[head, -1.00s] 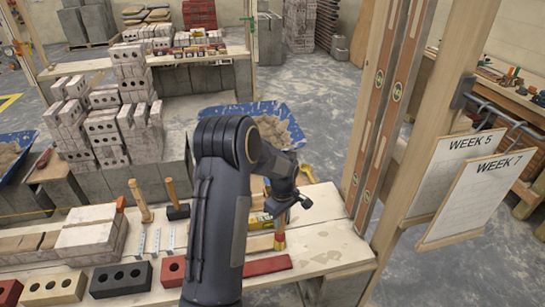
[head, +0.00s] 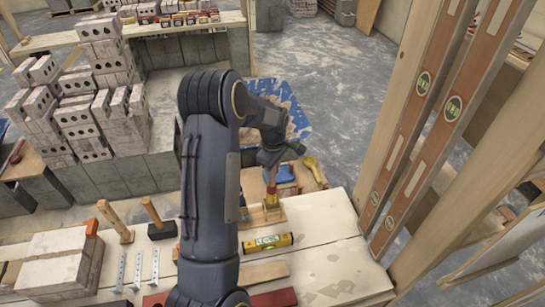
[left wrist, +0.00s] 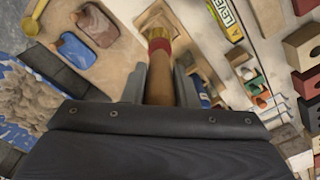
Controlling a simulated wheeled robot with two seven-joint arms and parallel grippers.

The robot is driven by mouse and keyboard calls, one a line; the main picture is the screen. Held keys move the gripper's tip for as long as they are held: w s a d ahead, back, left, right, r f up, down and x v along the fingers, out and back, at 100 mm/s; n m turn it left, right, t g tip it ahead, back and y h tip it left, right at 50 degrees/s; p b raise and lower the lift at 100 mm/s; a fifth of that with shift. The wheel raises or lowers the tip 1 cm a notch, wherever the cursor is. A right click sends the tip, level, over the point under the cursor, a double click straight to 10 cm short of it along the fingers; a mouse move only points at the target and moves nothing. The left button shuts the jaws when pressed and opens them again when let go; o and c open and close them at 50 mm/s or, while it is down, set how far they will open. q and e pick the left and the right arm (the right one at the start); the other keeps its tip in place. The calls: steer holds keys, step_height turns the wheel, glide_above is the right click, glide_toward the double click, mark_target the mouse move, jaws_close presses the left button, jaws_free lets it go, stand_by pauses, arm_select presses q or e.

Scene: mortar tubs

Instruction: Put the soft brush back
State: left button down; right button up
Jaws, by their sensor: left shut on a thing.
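The soft brush (head: 271,197) has a wooden handle, a red band and pale bristles. My left gripper (head: 271,165) is shut on its handle and holds it roughly upright, bristles down, in the head view. In the left wrist view the handle of the brush (left wrist: 158,85) runs between the grey fingers of my left gripper (left wrist: 160,83). The bristle end is over a small square wooden tray (head: 250,222), which also shows in the left wrist view (left wrist: 181,14). I cannot tell whether the bristles touch it. My right gripper is not in view.
A yellow level (head: 267,242) lies just in front of the tray. Hammers (head: 152,210) stand to the left. Tall levels on a wooden post (head: 425,110) rise at right. The bench's front right is clear.

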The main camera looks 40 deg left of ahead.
mark_target(273, 187)
arm_select(q)
steer(key=shift+f, duration=0.1)
steer(key=shift+f+b, duration=0.6)
steer(key=shift+f, duration=0.1)
step_height(273, 187, down, 3)
steer(key=shift+f+b, duration=0.15)
steer(key=shift+b, duration=0.85)
steer(key=shift+f+b, duration=1.2)
steer(key=shift+f, duration=0.3)
steer(key=shift+f+b, duration=0.4)
steer(key=shift+f, duration=0.1)
steer(key=c, duration=1.1)
jaws_free()
steer(key=shift+r, duration=0.15)
